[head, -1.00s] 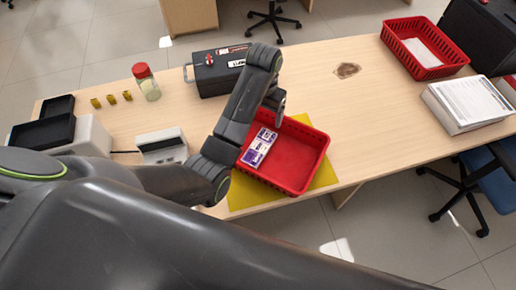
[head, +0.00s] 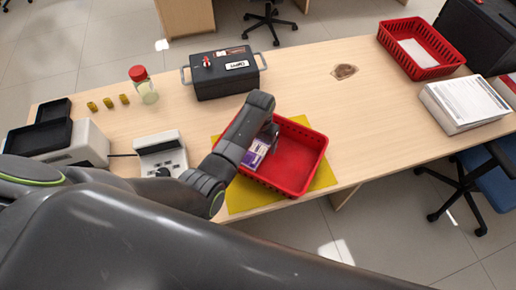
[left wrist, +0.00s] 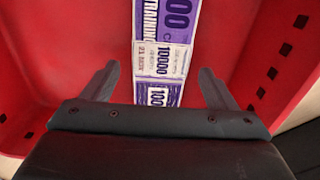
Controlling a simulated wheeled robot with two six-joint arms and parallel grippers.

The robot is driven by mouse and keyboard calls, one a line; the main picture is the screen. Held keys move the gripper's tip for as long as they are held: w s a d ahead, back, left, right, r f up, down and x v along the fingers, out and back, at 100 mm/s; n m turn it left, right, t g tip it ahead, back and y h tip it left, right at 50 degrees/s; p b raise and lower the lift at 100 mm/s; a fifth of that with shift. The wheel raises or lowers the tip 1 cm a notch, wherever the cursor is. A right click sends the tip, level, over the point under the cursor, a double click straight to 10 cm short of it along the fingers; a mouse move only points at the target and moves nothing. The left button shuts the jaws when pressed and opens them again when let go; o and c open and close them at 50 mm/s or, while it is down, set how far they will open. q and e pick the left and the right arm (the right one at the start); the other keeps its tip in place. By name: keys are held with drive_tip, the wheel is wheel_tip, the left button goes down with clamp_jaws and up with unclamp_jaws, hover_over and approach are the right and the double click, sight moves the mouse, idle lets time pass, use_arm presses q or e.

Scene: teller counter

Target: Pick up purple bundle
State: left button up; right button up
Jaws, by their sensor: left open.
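The purple bundle (head: 257,152) lies in the red basket (head: 300,168) on the yellow mat, near the basket's left side. In the left wrist view the purple bundle (left wrist: 161,60) is a purple and white note stack with a pale band across it. My left gripper (head: 272,132) is over the basket and partly hides the bundle in the head view. In the left wrist view my left gripper (left wrist: 158,82) is open, with one finger on each side of the bundle and gaps between. I cannot tell how far above it the fingers are. My right gripper is not in view.
Another red basket (head: 420,72) and a paper stack (head: 465,104) are at the right.

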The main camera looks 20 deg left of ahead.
use_arm(q)
drive_tip(key=shift+f, duration=0.6)
drive_tip(key=c, duration=1.2)
drive_tip(key=shift+r, duration=0.1)
